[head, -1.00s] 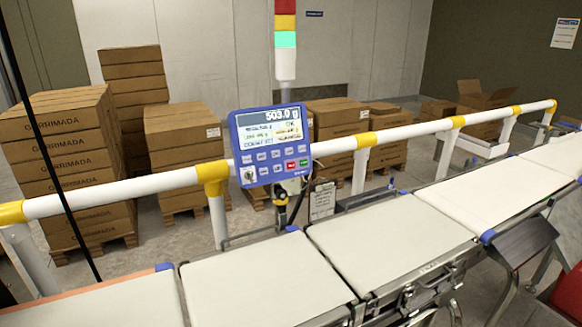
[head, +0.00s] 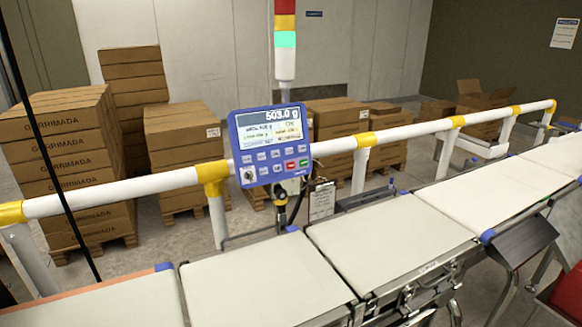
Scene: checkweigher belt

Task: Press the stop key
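The blue control panel (head: 271,145) stands upright on a post behind the belts, in the middle of the head view. Its lit display (head: 271,127) shows a weight that reads about 503.0 g. Below the display are rows of small keys. A red key (head: 290,165) and a green key (head: 303,163) sit side by side at the lower right of the panel. The key labels are too small to read. Neither of my grippers is in view.
Pale conveyor belts (head: 263,276) run across the front. A white rail with yellow joints (head: 130,190) passes just behind the panel. A signal tower (head: 285,40) with its green section lit stands above it. Stacked cardboard boxes (head: 62,160) stand behind the rail.

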